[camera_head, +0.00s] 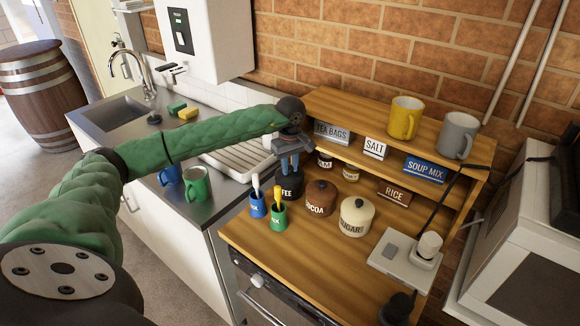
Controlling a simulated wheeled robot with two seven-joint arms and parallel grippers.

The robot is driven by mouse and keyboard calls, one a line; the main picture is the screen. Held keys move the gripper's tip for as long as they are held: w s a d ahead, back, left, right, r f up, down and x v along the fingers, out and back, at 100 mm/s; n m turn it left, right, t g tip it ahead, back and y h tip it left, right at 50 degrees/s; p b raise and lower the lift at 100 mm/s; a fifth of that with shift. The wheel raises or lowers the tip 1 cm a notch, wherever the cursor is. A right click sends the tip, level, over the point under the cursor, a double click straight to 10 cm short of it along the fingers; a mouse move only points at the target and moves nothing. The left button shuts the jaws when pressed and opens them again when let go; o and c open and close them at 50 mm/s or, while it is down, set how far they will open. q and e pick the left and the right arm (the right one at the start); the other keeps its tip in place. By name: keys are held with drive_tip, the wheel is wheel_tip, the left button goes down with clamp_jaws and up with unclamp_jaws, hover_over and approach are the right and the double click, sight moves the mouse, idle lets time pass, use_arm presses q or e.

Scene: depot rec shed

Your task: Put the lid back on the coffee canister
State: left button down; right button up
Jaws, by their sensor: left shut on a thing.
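The coffee canister (291,192) is a small dark pot on the wooden counter, left of the cocoa canister. The end of its white label shows, reading "FEE". My left gripper (289,168) is directly above it, pointing down, with its fingers shut on the dark lid (290,178) at the canister's top. The fingers hide much of the lid, and I cannot tell whether it rests flat on the rim or is slightly apart. My right gripper cannot be made out.
The cocoa canister (321,198) and sugar canister (356,216) stand to the right. Blue (257,206) and green (278,217) cups with spoons stand in front. A wooden shelf (350,103) with mugs and signs is behind. A socket block (404,258) lies right.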

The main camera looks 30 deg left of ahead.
use_arm(q)
drive_tip(key=shift+b, duration=0.45)
idle(0.6)
idle(0.4)
drive_tip(key=c, duration=0.7)
unclamp_jaws()
drive_tip(key=shift+r, duration=0.1)
drive_tip(key=shift+r+p, duration=0.6)
drive_tip(key=shift+r, duration=2.85)
clamp_jaws()
